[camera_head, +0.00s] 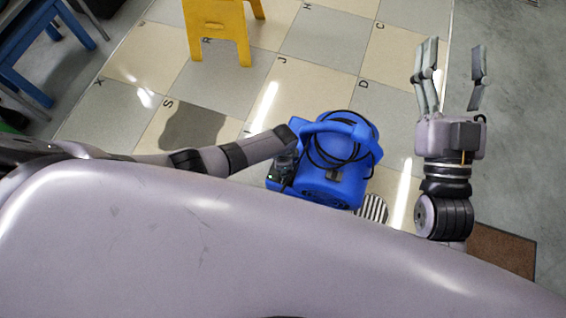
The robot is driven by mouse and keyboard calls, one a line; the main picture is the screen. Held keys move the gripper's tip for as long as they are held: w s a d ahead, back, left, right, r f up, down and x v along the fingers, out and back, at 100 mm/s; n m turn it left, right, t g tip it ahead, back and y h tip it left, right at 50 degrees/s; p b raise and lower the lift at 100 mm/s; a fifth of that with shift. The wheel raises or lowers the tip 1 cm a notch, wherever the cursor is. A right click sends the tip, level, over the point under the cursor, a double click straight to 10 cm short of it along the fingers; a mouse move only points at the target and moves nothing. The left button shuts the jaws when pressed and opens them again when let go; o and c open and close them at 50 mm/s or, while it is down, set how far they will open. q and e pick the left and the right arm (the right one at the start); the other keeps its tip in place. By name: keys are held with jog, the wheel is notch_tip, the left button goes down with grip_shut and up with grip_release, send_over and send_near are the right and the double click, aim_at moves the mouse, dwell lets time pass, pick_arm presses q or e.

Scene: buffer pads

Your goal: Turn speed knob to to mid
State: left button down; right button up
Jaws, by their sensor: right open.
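A blue blower-like machine (345,192) stands on the tiled floor, with a handle on top and a black cable coiled around it. The speed knob cannot be made out. My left arm reaches in from the left. My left gripper (281,172) appears as a small dark shape at the machine's left side, seen from above and partly hidden by its own wrist. I cannot tell whether it touches the machine. My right gripper (454,62) is open and empty, its fingers spread wide, up and to the right of the machine.
A yellow stool (218,22) stands on the tiles at the top. Blue furniture (38,45) is at the upper left. The tiles between stool and machine are clear.

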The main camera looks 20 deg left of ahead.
pick_arm(q)
jog(key=shift+m, duration=0.9)
jog(key=c, duration=1.3)
grip_release()
jog(key=shift+r, duration=0.1)
jog(key=shift+r, duration=5.9)
